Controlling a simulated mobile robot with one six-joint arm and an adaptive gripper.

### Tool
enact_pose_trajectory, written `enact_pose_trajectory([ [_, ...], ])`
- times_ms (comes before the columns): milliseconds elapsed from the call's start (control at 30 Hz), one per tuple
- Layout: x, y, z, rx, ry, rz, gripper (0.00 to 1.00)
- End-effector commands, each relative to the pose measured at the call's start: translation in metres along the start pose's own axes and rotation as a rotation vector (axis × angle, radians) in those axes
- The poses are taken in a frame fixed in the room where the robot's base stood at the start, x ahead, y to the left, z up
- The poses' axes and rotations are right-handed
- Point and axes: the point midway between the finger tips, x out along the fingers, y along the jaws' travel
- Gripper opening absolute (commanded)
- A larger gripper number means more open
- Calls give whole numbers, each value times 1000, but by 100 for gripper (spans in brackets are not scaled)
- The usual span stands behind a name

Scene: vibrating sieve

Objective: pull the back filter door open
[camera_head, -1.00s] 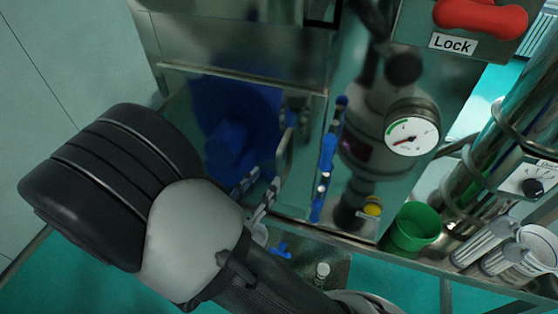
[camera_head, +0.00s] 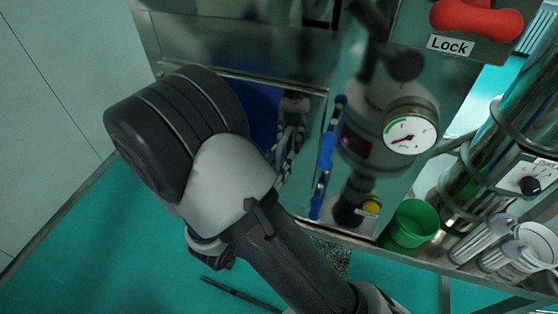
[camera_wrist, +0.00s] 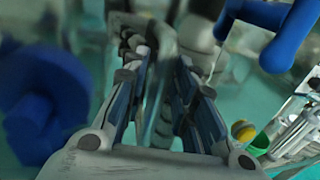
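The back filter door appears to be the shiny metal panel (camera_head: 300,65) of the machine, though its outline is hard to make out. A slim blue handle (camera_head: 325,160) stands upright at its right part; a blue bar (camera_wrist: 290,35), likely the same handle, shows at the upper right of the wrist view. My gripper (camera_head: 288,148) is just left of the handle and apart from it, partly hidden by my arm. In the wrist view, my gripper (camera_wrist: 163,62) has its fingers spread. A blurred grey strip shows between them; I cannot tell whether it is a reflection.
A blurred blue round shape (camera_wrist: 45,105) is left of my fingers. A pressure gauge (camera_head: 410,132), yellow button (camera_head: 371,207) and green cup (camera_head: 411,224) are right of the handle. A red lock handle (camera_head: 476,17) is above.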

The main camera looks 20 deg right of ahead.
Motion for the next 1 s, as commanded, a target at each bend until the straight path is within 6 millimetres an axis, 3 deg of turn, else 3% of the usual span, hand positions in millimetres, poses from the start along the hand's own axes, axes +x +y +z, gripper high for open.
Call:
enact_pose_trajectory([
  [333, 0, 0, 0, 0, 0, 0, 0],
  [1000, -4, 0, 0, 0, 0, -18, 0],
])
